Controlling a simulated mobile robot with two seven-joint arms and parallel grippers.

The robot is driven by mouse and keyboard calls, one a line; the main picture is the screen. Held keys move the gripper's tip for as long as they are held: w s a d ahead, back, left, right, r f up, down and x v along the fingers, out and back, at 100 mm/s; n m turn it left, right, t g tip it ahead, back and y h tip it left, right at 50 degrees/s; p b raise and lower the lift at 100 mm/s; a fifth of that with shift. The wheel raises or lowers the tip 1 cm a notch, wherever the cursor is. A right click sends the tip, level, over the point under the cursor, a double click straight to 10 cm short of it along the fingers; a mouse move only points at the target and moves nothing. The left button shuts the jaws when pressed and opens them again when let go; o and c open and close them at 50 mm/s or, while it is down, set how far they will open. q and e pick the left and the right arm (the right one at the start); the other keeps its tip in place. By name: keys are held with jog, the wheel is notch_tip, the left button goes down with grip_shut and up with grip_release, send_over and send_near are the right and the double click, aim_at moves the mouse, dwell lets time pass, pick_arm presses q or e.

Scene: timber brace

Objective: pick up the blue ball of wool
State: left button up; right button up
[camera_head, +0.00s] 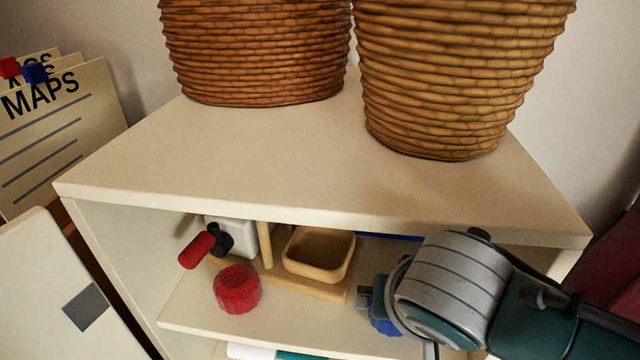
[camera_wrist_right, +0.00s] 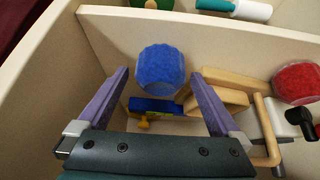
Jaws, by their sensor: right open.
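The blue ball of wool (camera_wrist_right: 160,69) sits on the cabinet shelf, just ahead of and between the fingertips of my right gripper (camera_wrist_right: 160,75) in the right wrist view. The gripper is open, one purple finger on each side, apart from the ball. In the head view my right arm reaches into the shelf and its wrist hides most of the blue ball (camera_head: 386,326). A red ball of wool (camera_head: 237,289) lies further left on the shelf; it also shows in the right wrist view (camera_wrist_right: 296,83). My left gripper is not in view.
A wooden tray (camera_head: 318,254) on a wooden base stands between the balls. A red-handled tool (camera_head: 198,249) lies behind the red ball. A blue and yellow object (camera_wrist_right: 152,106) is close to the blue ball. The shelf above (camera_head: 260,160) carries two wicker baskets (camera_head: 256,50).

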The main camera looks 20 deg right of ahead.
jog(key=b+x, duration=0.1)
jog(key=x, duration=0.2)
jog(key=shift+w+d, duration=0.1)
jog(key=shift+w, duration=0.05)
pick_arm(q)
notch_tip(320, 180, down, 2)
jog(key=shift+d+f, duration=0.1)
pick_arm(e)
jog(key=shift+c, duration=0.4)
jog(key=c, duration=1.1)
jog(key=shift+r, duration=0.1)
